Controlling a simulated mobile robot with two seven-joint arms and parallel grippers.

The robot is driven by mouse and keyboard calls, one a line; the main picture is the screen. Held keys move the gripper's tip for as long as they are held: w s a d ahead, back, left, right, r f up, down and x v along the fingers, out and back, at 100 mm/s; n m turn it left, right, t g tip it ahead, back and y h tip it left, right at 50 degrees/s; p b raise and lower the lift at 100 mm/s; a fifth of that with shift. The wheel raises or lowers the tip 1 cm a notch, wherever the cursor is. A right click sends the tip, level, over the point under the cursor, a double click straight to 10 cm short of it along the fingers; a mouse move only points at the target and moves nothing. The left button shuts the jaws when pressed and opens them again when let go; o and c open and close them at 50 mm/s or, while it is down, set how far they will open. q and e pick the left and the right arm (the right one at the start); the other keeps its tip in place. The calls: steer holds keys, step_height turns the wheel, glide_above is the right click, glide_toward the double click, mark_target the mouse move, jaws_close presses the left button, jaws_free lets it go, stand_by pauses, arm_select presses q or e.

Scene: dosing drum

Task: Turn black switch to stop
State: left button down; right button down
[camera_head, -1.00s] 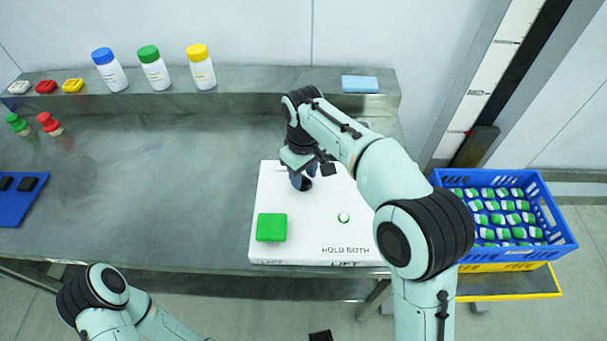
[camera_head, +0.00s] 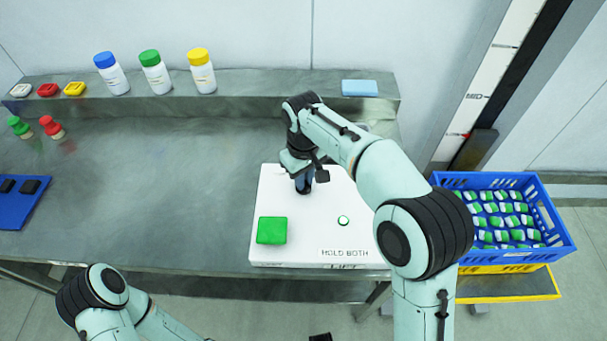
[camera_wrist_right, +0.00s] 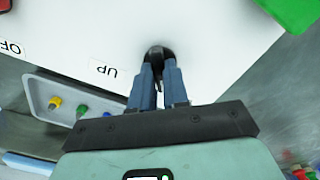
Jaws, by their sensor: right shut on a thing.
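The black switch (camera_wrist_right: 160,53) sits on the white panel (camera_wrist_right: 205,35), with its round black base between my right fingertips in the right wrist view. My right gripper (camera_wrist_right: 160,75) is shut on it from above. In the head view my right gripper (camera_head: 304,187) reaches down to the panel, and my wrist and fingers hide most of the switch. Labels reading "UP" and part of "OF" show beside it in the wrist view. My left arm shows at the bottom left of the head view, but its gripper is not seen.
The panel also carries a green square button (camera_head: 272,230), a small green light (camera_head: 343,220) and a "HOLD BOTH" label (camera_head: 345,252). A blue crate (camera_head: 562,235) stands right. Bottles and a light blue block (camera_head: 359,87) stand on the back ledge. The table's left middle is clear.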

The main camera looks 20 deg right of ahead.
steer(key=m+p, duration=0.1)
steer(key=m, duration=0.2)
steer(key=shift+r+p, duration=0.15)
steer(key=shift+p, duration=0.15)
arm_select(q)
steer(key=shift+w+r+p, duration=0.2)
steer(key=shift+w+r, duration=0.05)
steer(key=shift+r, duration=0.35)
steer(key=shift+w+r+p, duration=0.25)
steer(key=shift+r, duration=0.4)
steer(key=shift+w+r+p, duration=0.2)
steer(key=shift+w+r, duration=0.05)
steer(key=shift+r, duration=0.35)
arm_select(e)
steer(key=shift+m, duration=2.1)
steer(key=c, duration=1.1)
jaws_free()
arm_select(q)
steer(key=w+r+p, duration=0.2)
steer(key=r, duration=0.1)
arm_select(e)
step_height(320, 180, up, 13)
steer(key=shift+r, duration=0.1)
